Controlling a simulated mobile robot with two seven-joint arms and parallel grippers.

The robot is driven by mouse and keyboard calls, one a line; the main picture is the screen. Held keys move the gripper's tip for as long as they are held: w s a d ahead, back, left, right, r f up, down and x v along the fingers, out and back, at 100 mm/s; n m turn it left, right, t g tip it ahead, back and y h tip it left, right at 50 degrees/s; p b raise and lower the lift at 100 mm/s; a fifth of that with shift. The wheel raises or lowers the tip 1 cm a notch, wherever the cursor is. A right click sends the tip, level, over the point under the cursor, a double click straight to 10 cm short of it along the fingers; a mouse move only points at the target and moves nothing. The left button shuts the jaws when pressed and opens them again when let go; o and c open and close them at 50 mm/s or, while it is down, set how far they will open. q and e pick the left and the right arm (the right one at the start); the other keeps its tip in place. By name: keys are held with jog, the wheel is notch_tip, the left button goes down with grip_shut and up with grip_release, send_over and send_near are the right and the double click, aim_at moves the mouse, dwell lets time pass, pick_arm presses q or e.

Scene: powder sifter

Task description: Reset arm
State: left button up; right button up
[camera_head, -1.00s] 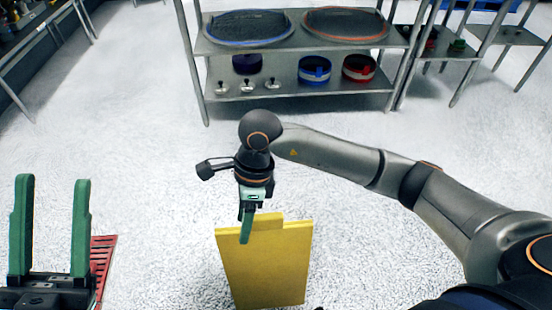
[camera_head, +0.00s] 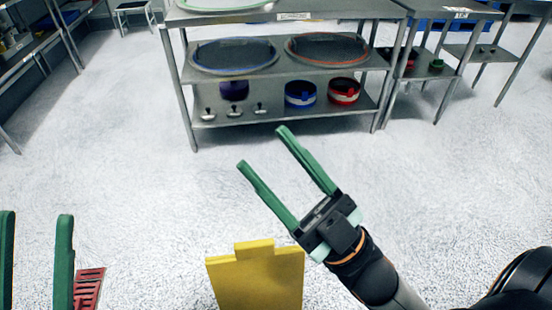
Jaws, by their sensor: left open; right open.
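My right gripper (camera_head: 262,147) is open and empty. Its two green fingers are spread apart and point up and to the left, over the white floor in front of the metal rack. My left gripper (camera_head: 36,220) is at the lower left edge. Its two green fingers stand upright and apart with nothing between them; its base is out of frame. My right arm comes in from the lower right.
A yellow board (camera_head: 255,280) stands at the bottom centre, just left of my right wrist. A red slotted piece (camera_head: 88,288) is beside my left gripper. A metal rack (camera_head: 215,118) with sieves and tubs stands ahead. The floor between is clear.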

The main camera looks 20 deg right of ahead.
dwell(0.4)
pick_arm(q)
jog(key=w+a+f+n+g+y+p, duration=0.2)
jog(key=w+f+n+g+y+p, duration=0.2)
jog(key=w+f+n+y+p, duration=0.55)
pick_arm(e)
jog(key=w+d+f+m+g+h+p, duration=0.2)
jog(key=w+f+m+g+h+p, duration=0.25)
jog(key=w+f+m+h, duration=0.45)
pick_arm(q)
jog(key=s+a+f+n+g+y+p, duration=0.1)
jog(key=s+a+f+g+y+p, duration=0.1)
jog(key=s+f+g+p, duration=0.6)
jog(key=s+f+y+p, duration=0.1)
jog(key=s+p, duration=0.2)
jog(key=p, duration=0.2)
jog(key=shift+f+p, duration=0.25)
jog(key=shift+p, duration=0.05)
pick_arm(e)
jog(key=s+d+f+m+g+h, duration=0.2)
jog(key=s+f+g+h, duration=0.2)
jog(key=s+f+g, duration=0.4)
jog(key=shift+s+d+f, duration=0.15)
jog(key=shift+s+f, duration=0.8)
jog(key=shift+s, duration=0.2)
pick_arm(q)
jog(key=shift+w+a+y, duration=0.1)
jog(key=shift+y, duration=0.15)
